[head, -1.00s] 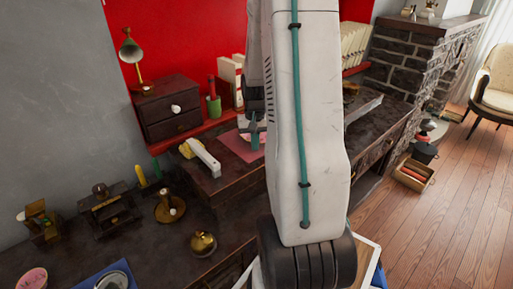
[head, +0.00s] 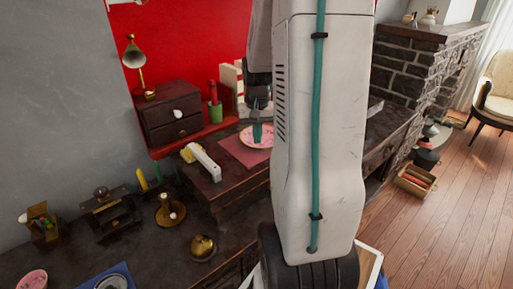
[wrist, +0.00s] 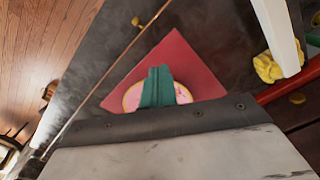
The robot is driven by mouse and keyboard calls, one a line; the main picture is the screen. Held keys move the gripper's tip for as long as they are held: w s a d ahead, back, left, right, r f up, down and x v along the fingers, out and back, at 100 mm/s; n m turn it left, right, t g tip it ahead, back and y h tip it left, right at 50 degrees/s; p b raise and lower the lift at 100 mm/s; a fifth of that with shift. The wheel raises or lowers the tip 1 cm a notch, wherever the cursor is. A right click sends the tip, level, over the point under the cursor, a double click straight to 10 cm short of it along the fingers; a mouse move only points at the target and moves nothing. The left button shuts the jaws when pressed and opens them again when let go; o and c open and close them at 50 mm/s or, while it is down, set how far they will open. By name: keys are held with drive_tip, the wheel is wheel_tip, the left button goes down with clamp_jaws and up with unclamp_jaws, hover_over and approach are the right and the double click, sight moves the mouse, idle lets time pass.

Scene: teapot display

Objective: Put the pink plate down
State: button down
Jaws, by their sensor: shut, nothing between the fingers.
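My gripper (head: 257,140) has teal fingers, shut and empty, pointing down over the plate. In the wrist view the shut fingers (wrist: 157,75) cover the plate's middle. I cannot tell whether the fingertips touch it.
A white-handled thing with a yellow end (head: 203,160) lies left of the mat. A small dark drawer box (head: 172,117) and a green pot with a red stick (head: 214,110) stand behind. Brass pieces, including a round pot (head: 202,247), crowd the front left.

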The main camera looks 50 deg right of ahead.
wheel_tip(320, 180, up, 2)
drive_tip(key=shift+r, duration=0.15)
drive_tip(key=shift+a, duration=0.1)
